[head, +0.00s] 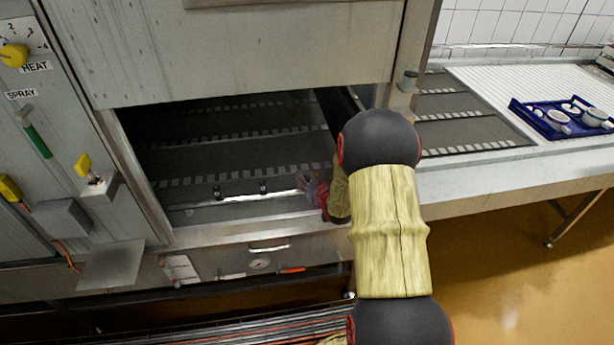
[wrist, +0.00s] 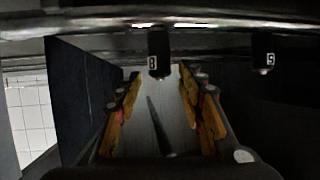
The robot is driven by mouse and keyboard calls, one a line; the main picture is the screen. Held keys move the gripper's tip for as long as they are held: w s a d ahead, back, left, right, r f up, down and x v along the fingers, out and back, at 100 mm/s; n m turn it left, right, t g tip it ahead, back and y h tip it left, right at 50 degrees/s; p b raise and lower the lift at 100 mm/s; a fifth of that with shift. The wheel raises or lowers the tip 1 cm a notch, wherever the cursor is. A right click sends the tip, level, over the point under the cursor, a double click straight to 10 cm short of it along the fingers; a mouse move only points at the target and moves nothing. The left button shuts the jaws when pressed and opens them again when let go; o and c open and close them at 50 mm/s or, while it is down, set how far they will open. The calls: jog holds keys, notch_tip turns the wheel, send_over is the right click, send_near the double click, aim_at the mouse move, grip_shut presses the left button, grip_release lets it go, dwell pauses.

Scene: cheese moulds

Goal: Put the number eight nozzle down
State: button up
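The number eight nozzle (wrist: 159,53) is a black cylinder marked with a white 8. In the wrist view it hangs from a metal pipe (wrist: 100,23) at the top, beyond and between my fingertips. My gripper (wrist: 159,76) has its two yellow-sided fingers spread, with a gap on both sides of the nozzle. In the head view my gripper (head: 312,187) is inside the machine's opening, near its right end and mostly hidden by my arm. I cannot make out the eight there.
A second black nozzle (wrist: 263,53) with a white digit hangs to the right. The machine's steel hood (head: 240,45) is above the opening, and a dark wall (wrist: 80,95) is close on the left. A blue tray (head: 545,125) with cups stands on the right-hand counter.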

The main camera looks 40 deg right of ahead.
jog(key=p+v, duration=0.2)
jog(key=v, duration=0.8)
jog(key=s+a+r+n+g+y, duration=0.2)
jog(key=a+r+g, duration=0.1)
jog(key=a+r, duration=1.35)
jog(key=s+a+r+n+g+y, duration=0.1)
jog(key=s+a+r+g, duration=0.1)
jog(key=s+a, duration=0.6)
jog(key=s+a+r+n+g+y, duration=0.1)
jog(key=s+a+r+y, duration=0.1)
jog(key=s+a, duration=0.6)
jog(key=shift+s+a+r+n+g, duration=0.35)
jog(key=shift+s+r, duration=0.2)
jog(key=shift+s, duration=0.65)
jog(key=shift+d, duration=0.15)
jog(key=shift+c, duration=1.1)
